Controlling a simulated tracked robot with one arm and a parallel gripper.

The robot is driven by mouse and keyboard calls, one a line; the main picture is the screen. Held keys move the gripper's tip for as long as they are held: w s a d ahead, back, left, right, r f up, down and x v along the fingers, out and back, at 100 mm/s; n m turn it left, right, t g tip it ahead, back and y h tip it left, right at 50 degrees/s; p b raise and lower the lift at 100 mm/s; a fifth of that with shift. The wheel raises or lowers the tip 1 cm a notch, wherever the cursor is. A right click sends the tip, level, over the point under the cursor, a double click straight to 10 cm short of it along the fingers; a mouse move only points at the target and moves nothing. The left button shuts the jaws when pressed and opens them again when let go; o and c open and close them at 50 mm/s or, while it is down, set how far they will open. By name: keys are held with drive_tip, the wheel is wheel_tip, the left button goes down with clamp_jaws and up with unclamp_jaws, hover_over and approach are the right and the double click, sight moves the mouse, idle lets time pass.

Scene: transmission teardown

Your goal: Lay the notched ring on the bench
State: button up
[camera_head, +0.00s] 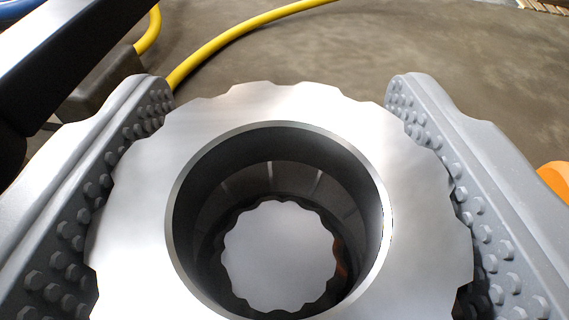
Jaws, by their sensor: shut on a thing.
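The notched ring (418,205) is a bright steel disc with shallow notches around its outer edge and a wide round bore with a raised lip. It fills the middle of the view. My gripper (275,110) is shut on the ring, with one studded grey jaw at its left edge and one at its right. Through the bore I see a dark inner wall and, below, a smooth grey surface with a scalloped outline. I cannot tell what that surface belongs to or how far below it lies. The near edge of the ring is cut off by the frame.
A yellow hose (235,38) curves across the brownish-grey floor (440,45) beyond the ring. A dark beam crosses the upper left corner. An orange thing (555,178) shows at the right edge. No bench surface is clearly recognisable.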

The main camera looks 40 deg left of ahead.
drive_tip(key=shift+f, duration=0.4)
drive_tip(key=o, duration=1.1)
drive_tip(key=shift+o, duration=0.2)
drive_tip(key=shift+f, duration=0.1)
